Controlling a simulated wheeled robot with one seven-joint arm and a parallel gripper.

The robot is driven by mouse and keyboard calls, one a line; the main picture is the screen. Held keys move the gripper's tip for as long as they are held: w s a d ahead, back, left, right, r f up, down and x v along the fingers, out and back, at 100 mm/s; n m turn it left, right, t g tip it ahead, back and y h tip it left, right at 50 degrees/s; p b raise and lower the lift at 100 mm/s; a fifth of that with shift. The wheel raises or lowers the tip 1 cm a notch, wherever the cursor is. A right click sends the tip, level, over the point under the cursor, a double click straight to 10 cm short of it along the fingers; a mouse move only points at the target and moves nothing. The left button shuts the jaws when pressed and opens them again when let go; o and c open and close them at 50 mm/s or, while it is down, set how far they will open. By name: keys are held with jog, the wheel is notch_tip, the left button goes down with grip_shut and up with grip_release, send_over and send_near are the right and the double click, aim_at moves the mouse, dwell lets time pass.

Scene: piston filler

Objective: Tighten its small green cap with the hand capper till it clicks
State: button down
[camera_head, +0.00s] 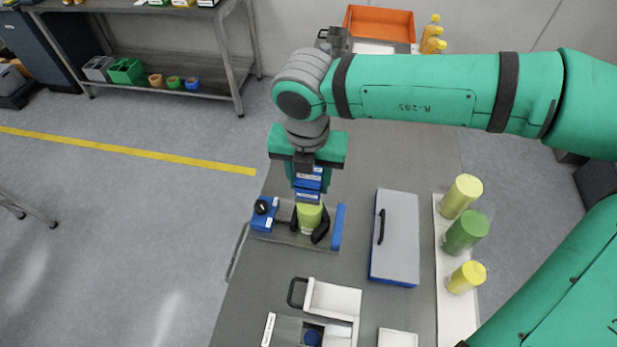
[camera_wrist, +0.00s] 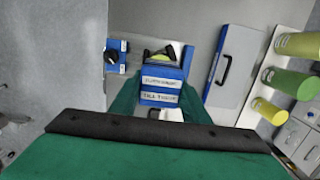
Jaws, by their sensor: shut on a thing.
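My gripper (camera_head: 307,172) is shut on the blue hand capper (camera_head: 308,196), which carries white labels. The capper (camera_wrist: 160,83) also shows in the wrist view, between the green fingers. It points down, straight above a yellow-green bottle (camera_head: 309,220). The bottle stands between black curved jaws (camera_head: 320,226) on a low fixture with a blue knob block (camera_head: 264,212) at its left and a blue plate (camera_head: 338,228) at its right. The small green cap is hidden by the capper, so I cannot tell whether the capper touches it.
A grey-lidded blue case (camera_head: 400,235) with a black handle lies right of the fixture. Several yellow and green containers (camera_head: 466,232) stand on a white strip. White trays (camera_head: 332,298) lie at the front. An orange bin (camera_head: 380,22) is at the far end.

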jog(key=shift+f, duration=0.2)
dwell(0.5)
jog(key=m, duration=0.6)
jog(key=shift+w+h, duration=0.1)
jog(key=shift+h, duration=0.2)
jog(key=shift+r, duration=3.15)
jog(key=shift+f, duration=0.1)
